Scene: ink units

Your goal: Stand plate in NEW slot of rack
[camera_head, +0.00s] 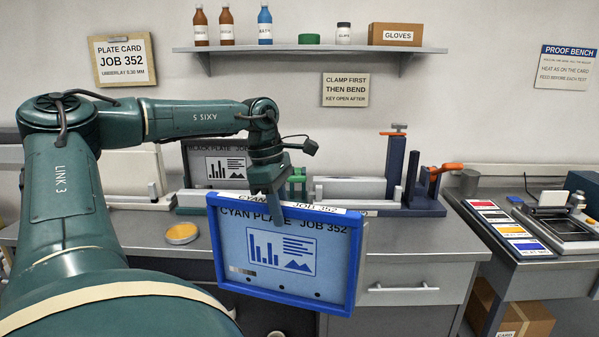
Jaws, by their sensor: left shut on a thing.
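The cyan plate (325,262), in a blue frame, has "CYAN PLATE JOB 352" on its face and a white label strip on its top edge. My left gripper (272,207) is shut on its top edge and holds it upright, slightly tilted, in front of the bench. The plate hides part of the bench front and drawers. A black plate (208,160) stands behind my gripper at the back of the bench, partly hidden by my arm. I cannot make out a rack or a slot marked NEW. My right gripper is not in view.
A bending device with a blue post (394,165) and an orange-handled lever (445,168) stands on the bench (410,240), right of the plate. A round yellow-topped tin (181,233) sits at left. Colour cards (510,232) lie on the right bench. A shelf (310,50) hangs above.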

